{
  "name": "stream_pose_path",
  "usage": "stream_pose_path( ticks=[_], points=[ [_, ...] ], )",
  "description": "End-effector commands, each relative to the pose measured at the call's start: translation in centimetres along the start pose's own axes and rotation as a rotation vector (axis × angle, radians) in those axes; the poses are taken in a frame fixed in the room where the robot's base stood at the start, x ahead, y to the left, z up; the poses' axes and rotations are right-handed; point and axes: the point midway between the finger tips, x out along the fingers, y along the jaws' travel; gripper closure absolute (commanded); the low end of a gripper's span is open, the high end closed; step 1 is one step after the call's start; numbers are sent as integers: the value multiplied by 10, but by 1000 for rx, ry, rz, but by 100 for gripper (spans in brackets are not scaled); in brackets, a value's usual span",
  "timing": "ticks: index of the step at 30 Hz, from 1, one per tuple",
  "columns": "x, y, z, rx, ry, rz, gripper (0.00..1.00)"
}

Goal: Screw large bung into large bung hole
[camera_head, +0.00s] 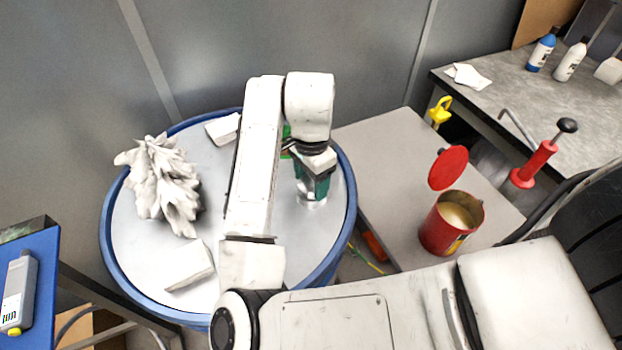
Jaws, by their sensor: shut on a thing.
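A large drum with a blue rim (108,208) has a pale flat top, seen from above. My gripper (312,194), dark green near its tip, points down at the right part of this top. It is shut on a small silvery round piece that I take as the large bung (312,203). The bung is at or just above the drum top. The bung hole is hidden beneath it, so I cannot tell whether the thread is engaged. My white arm covers the middle of the drum.
A grey table (385,145) on the right holds an open red can (450,225). A bench with bottles stands behind.

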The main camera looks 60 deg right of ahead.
Motion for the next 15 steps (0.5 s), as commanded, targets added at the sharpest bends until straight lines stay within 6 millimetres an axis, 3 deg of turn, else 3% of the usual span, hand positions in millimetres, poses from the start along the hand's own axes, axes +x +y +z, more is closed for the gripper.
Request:
stream_pose_path(
  ticks=[7,15],
  points=[
    [4,0,-1,302,-1,-2,67],
    [0,0,-1,362,2,-1,67]
  ],
)
